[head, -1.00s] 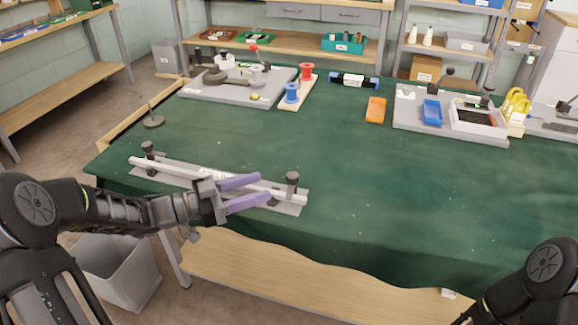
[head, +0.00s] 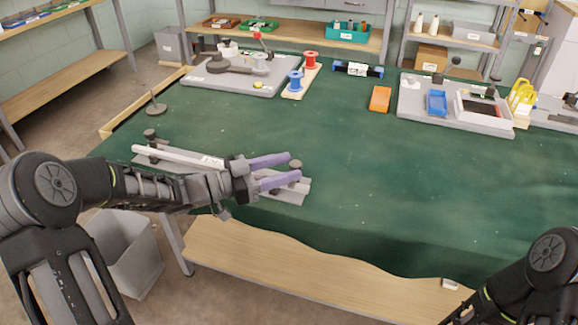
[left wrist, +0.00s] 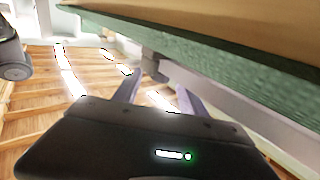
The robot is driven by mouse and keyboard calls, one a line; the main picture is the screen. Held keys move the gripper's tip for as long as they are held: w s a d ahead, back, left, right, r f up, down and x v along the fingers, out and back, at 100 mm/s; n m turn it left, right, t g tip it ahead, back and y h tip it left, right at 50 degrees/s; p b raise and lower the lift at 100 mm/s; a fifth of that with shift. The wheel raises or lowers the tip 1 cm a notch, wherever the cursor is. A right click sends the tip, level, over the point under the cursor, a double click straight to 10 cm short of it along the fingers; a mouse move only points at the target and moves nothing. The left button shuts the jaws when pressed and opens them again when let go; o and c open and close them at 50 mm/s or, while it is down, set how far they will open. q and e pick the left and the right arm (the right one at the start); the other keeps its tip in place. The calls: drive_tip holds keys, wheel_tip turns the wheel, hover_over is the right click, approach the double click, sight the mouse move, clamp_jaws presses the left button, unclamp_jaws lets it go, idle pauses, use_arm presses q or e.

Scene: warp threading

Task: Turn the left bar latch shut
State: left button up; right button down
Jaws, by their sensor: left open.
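A pale bar (head: 180,156) lies on a grey base plate (head: 290,196) at the near left of the green table. A dark round knob (head: 150,134) stands at the bar's left end and another knob (head: 296,164) at its right end. I cannot tell how either latch is turned. My left gripper (head: 293,168) is open, its two purple fingers pointing right, with the right-end knob by the fingertips. I cannot tell whether they touch it. The fingers also show in the left wrist view. The left forearm and gripper hide part of the bar. My right gripper is out of view.
A board with blue and red spools (head: 296,80), an orange tray (head: 380,98) and a grey station with a blue tray (head: 437,102) stand toward the back. A thin rod on a round base (head: 155,109) stands at the left. The table's middle is clear.

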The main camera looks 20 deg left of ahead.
use_arm(q)
drive_tip(key=shift+w+d, duration=0.45)
drive_tip(key=shift+d, duration=0.1)
clamp_jaws()
